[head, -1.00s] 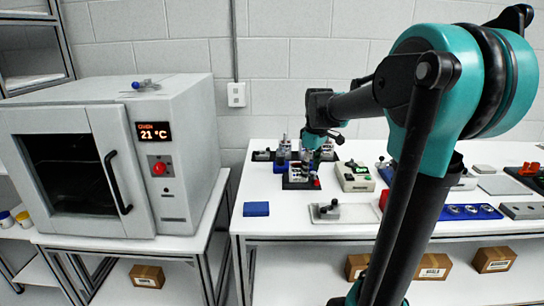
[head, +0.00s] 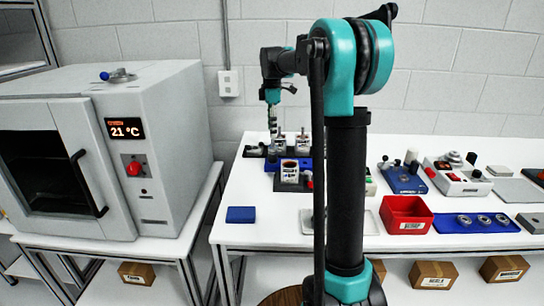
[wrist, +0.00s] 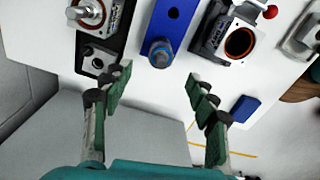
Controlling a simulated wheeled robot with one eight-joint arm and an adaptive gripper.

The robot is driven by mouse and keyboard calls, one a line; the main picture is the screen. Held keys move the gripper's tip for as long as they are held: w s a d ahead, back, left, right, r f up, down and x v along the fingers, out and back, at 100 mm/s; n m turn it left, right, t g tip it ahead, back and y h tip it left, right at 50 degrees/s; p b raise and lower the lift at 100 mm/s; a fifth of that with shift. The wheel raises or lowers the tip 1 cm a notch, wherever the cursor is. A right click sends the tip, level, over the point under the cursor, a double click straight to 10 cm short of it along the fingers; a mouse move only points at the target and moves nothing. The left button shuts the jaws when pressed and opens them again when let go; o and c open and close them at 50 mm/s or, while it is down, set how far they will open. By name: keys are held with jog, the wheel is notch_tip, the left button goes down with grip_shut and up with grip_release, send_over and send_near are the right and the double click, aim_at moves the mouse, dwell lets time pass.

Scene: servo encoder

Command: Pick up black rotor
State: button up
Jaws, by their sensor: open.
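I cannot make out for sure which piece is the black rotor. My gripper (wrist: 160,88) is open and empty, with its green fingers apart. In the head view my gripper (head: 272,120) hangs above the cluster of parts at the far left of the bench. In the wrist view a blue holder (wrist: 172,12) with a round blue-grey knob-like part (wrist: 161,54) lies just beyond the fingertips. A dark housing with an orange-ringed bore (wrist: 238,42) is to the right. A silver part (wrist: 88,14) sits on a black fixture (wrist: 102,42) to the left.
A blue block (head: 240,214) lies at the bench's front left. A red bin (head: 406,215) and a blue tray with rings (head: 474,220) are at the front right. An oven (head: 140,150) stands on a separate table at left. The bench front left is mostly clear.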

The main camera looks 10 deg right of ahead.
aim_at(273, 146)
notch_tip(273, 146, down, 11)
jog(key=shift+d+r, duration=0.1)
jog(key=shift+r, duration=0.1)
dwell(0.4)
jog(key=shift+c, duration=0.6)
grip_shut()
